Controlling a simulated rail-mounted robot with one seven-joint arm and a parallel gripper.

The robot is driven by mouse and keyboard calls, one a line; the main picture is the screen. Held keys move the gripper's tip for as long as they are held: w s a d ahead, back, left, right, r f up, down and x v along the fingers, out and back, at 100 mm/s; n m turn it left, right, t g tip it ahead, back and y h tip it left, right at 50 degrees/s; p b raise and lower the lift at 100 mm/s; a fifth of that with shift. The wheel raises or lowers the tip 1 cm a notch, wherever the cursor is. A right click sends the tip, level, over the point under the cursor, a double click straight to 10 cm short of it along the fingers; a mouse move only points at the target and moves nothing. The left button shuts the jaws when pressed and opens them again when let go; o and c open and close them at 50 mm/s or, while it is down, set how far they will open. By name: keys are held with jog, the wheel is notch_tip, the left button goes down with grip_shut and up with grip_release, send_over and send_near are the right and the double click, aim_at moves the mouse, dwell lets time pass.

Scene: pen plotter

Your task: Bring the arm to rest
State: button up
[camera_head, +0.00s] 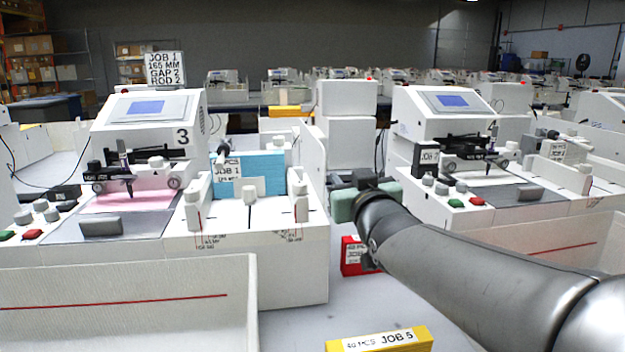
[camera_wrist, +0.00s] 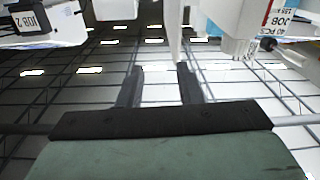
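My arm (camera_head: 460,255) reaches in from the lower right of the head view to the gap between the two white plotter stations. My gripper's green-grey body shows at its far end, partly hidden behind the dark wrist; its fingertips cannot be made out there. In the wrist view my gripper (camera_wrist: 159,75) shows two dark fingers standing apart, with nothing between them. Roof beams and lights show beyond the fingers, and parts of the white machines hang at the top edge.
The left plotter (camera_head: 150,115) has pink paper and a blue stack (camera_head: 262,172) beside it. The right plotter (camera_head: 450,115) stands behind my arm. A red block (camera_head: 351,258) and a yellow JOB 5 block (camera_head: 380,340) sit on the grey table. A white bin (camera_head: 130,310) fills the lower left.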

jog(key=s+d+f+g+h+p, duration=0.1)
jog(key=s+d+f+g+p, duration=0.1)
jog(key=s+f+g+p, duration=0.1)
jog(key=s+d+f+m+g+h+p, duration=0.1)
jog(key=s+d+f+g+p, duration=0.1)
jog(key=s+g+p, duration=0.4)
jog(key=s+d+f+m+g+h+p, duration=0.1)
jog(key=s+d+f+g+p, duration=0.1)
jog(key=s+f+g+p, duration=0.2)
jog(key=shift+s+d+f+p, duration=0.15)
jog(key=shift+s+p, duration=0.6)
jog(key=shift+s, duration=0.75)
jog(key=shift+s+d+p, duration=0.15)
jog(key=shift+s+p, duration=0.6)
jog(key=shift+s, duration=0.75)
jog(key=s+g+p, duration=0.3)
jog(key=s+g, duration=0.1)
jog(key=s, duration=0.5)
jog(key=shift+s+d+f+m+g, duration=0.3)
jog(key=shift+f+m, duration=0.1)
jog(key=shift+f, duration=0.05)
